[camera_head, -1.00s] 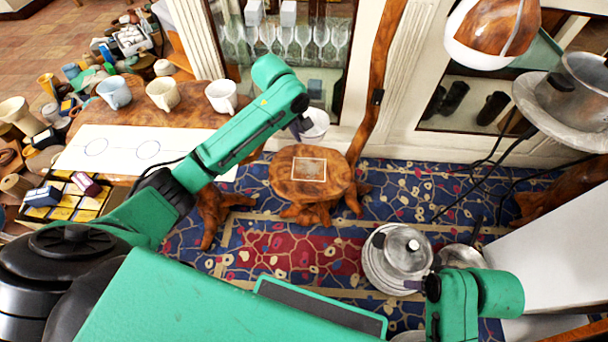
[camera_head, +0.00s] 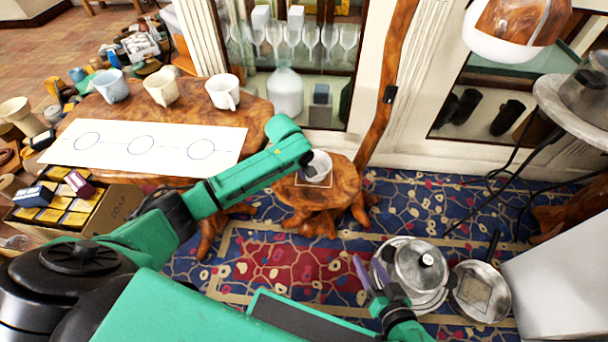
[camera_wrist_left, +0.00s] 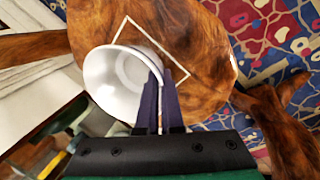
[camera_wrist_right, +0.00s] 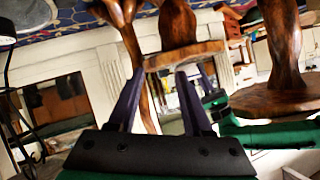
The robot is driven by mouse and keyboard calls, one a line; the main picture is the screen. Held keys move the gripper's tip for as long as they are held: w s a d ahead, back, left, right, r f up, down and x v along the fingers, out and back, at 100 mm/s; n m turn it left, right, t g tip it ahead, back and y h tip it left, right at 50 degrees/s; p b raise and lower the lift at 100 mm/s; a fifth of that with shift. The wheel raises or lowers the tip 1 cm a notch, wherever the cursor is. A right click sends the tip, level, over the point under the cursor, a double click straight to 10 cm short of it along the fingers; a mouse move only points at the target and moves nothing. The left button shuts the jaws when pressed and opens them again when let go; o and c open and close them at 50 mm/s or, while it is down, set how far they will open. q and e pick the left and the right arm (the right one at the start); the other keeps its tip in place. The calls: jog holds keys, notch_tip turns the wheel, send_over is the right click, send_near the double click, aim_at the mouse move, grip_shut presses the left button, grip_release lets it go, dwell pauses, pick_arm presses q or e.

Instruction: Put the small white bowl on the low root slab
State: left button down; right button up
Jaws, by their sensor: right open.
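The small white bowl (camera_head: 320,165) is over the low root slab (camera_head: 343,190), on the square outline drawn there. My left gripper (camera_head: 307,160) is shut on its rim. In the left wrist view the bowl (camera_wrist_left: 112,82) is tilted towards the camera, with its rim between the fingers (camera_wrist_left: 160,85); it covers the outline's left part on the slab (camera_wrist_left: 205,85). I cannot tell whether the bowl touches the slab. My right gripper (camera_head: 370,265) is open and empty beside the metal pot; its spread fingers show in the right wrist view (camera_wrist_right: 160,80).
The lidded metal pot (camera_head: 420,265) on stacked plates and a pan (camera_head: 480,292) are on the carpet at right. A wooden table (camera_head: 190,108) with several mugs and a white sheet (camera_head: 170,150) stands at left. A glass cabinet (camera_head: 330,60) is behind the slab.

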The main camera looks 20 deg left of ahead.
pick_arm(q)
jog(key=c, duration=1.1)
grip_release()
